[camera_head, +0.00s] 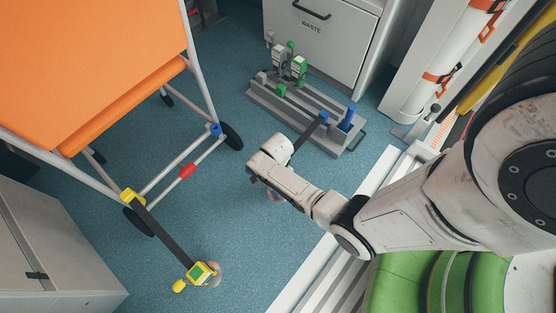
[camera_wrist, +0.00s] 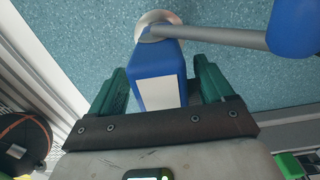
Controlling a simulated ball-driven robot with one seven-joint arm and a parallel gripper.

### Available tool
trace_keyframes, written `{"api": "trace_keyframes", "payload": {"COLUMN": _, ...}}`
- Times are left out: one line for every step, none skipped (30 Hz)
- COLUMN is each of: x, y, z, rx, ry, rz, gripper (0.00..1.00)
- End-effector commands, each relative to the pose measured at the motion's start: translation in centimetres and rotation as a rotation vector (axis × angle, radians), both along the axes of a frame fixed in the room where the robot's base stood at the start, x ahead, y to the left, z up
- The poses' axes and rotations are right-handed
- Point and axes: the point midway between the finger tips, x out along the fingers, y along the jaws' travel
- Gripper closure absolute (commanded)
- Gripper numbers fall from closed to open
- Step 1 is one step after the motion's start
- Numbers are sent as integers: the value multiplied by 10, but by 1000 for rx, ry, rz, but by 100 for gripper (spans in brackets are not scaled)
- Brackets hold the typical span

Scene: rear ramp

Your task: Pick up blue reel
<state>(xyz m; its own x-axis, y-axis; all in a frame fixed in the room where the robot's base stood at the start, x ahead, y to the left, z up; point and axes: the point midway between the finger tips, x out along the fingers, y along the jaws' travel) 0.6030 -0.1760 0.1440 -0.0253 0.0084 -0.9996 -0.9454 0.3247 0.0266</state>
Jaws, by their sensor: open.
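The blue reel (camera_wrist: 158,75) is a blue box with a pale label in the wrist view. A round pale disc (camera_wrist: 157,25) shows at its far end, and a grey strap runs right to a blue end piece (camera_wrist: 291,28). My gripper (camera_wrist: 164,78) is open, with one green finger on each side of the blue body; I cannot tell whether they touch it. In the head view my gripper (camera_head: 270,172) hides most of the reel. The dark strap and its blue end (camera_head: 323,117) show at the grey rack, and part of the disc shows below the gripper.
A grey rack (camera_head: 335,145) with green, grey and blue pieces stands on the floor by the waste cabinet (camera_head: 318,40). A yellow reel (camera_head: 200,272) with a strap lies near an orange stretcher (camera_head: 95,65). Blue floor (camera_head: 235,225) is clear between them.

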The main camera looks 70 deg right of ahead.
Motion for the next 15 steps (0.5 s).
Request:
{"api": "trace_keyframes", "payload": {"x": 0, "y": 0, "z": -11, "rx": 0, "ry": 0, "rz": -1, "gripper": 19}}
{"api": "trace_keyframes", "payload": {"x": 0, "y": 0, "z": -13, "rx": 0, "ry": 0, "rz": -1, "gripper": 19}}
{"api": "trace_keyframes", "payload": {"x": 0, "y": 0, "z": -15, "rx": 0, "ry": 0, "rz": -1, "gripper": 19}}
{"api": "trace_keyframes", "payload": {"x": 0, "y": -1, "z": -15, "rx": 0, "ry": -1, "rz": -1, "gripper": 19}}
{"api": "trace_keyframes", "payload": {"x": 0, "y": -1, "z": -15, "rx": 0, "ry": -1, "rz": -1, "gripper": 19}}
{"api": "trace_keyframes", "payload": {"x": 0, "y": -1, "z": -15, "rx": 0, "ry": -1, "rz": -1, "gripper": 19}}
{"api": "trace_keyframes", "payload": {"x": 0, "y": -1, "z": -14, "rx": 0, "ry": -1, "rz": -1, "gripper": 19}}
{"api": "trace_keyframes", "payload": {"x": 0, "y": -1, "z": -14, "rx": 0, "ry": -1, "rz": -1, "gripper": 19}}
{"api": "trace_keyframes", "payload": {"x": 0, "y": -1, "z": -14, "rx": 0, "ry": -1, "rz": -1, "gripper": 19}}
{"api": "trace_keyframes", "payload": {"x": 0, "y": 0, "z": -14, "rx": 0, "ry": -1, "rz": -1, "gripper": 19}}
{"api": "trace_keyframes", "payload": {"x": 0, "y": 0, "z": -14, "rx": 0, "ry": -1, "rz": 0, "gripper": 21}}
{"api": "trace_keyframes", "payload": {"x": 0, "y": 0, "z": -14, "rx": 0, "ry": -1, "rz": 0, "gripper": 25}}
{"api": "trace_keyframes", "payload": {"x": 0, "y": 0, "z": -14, "rx": 0, "ry": -1, "rz": 0, "gripper": 28}}
{"api": "trace_keyframes", "payload": {"x": 0, "y": 0, "z": -14, "rx": 0, "ry": -1, "rz": 0, "gripper": 31}}
{"api": "trace_keyframes", "payload": {"x": 0, "y": 0, "z": -14, "rx": 0, "ry": -1, "rz": 0, "gripper": 34}}
